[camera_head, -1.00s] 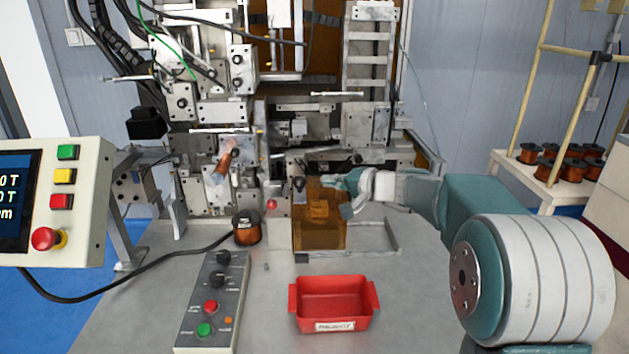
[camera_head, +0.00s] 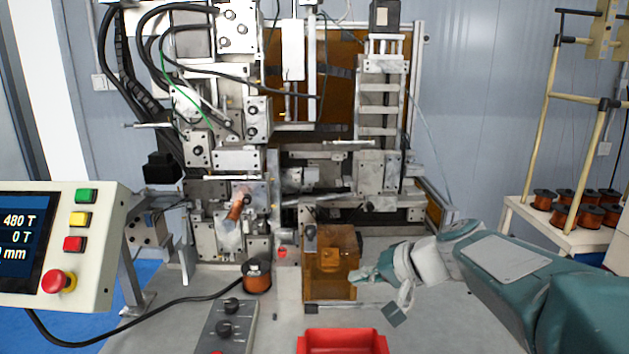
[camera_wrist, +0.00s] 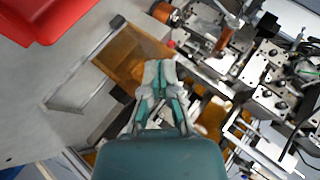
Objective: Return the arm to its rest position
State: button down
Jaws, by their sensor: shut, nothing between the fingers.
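My gripper (camera_head: 368,279) is shut and empty, just right of the amber guard (camera_head: 330,262) at the front of the coil winder (camera_head: 240,150). My arm reaches in from the right, over the grey worktable. In the wrist view my gripper (camera_wrist: 157,68) has its fingertips together, with the amber guard (camera_wrist: 120,50) beyond them. In that view I cannot tell the gap between the fingers and the guard.
A red bin (camera_head: 342,342) stands at the front, cut off by the frame edge. A button box (camera_head: 226,325) and a copper spool (camera_head: 257,276) are left of the guard. A control panel (camera_head: 97,240) is at far left, a spool rack (camera_head: 560,225) at right.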

jog(key=s+d+f+n+h, duration=0.1)
jog(key=s+d+f+h, duration=0.1)
jog(key=s, duration=0.5)
jog(key=s+d+f+n+h, duration=0.1)
jog(key=s+h, duration=0.3)
jog(key=s, duration=0.4)
jog(key=s+d+f+h, duration=0.3)
jog(key=s, duration=0.4)
jog(key=shift+s+d+f+n, duration=0.25)
jog(key=shift+d+f+n, duration=0.1)
jog(key=shift+d+n, duration=0.05)
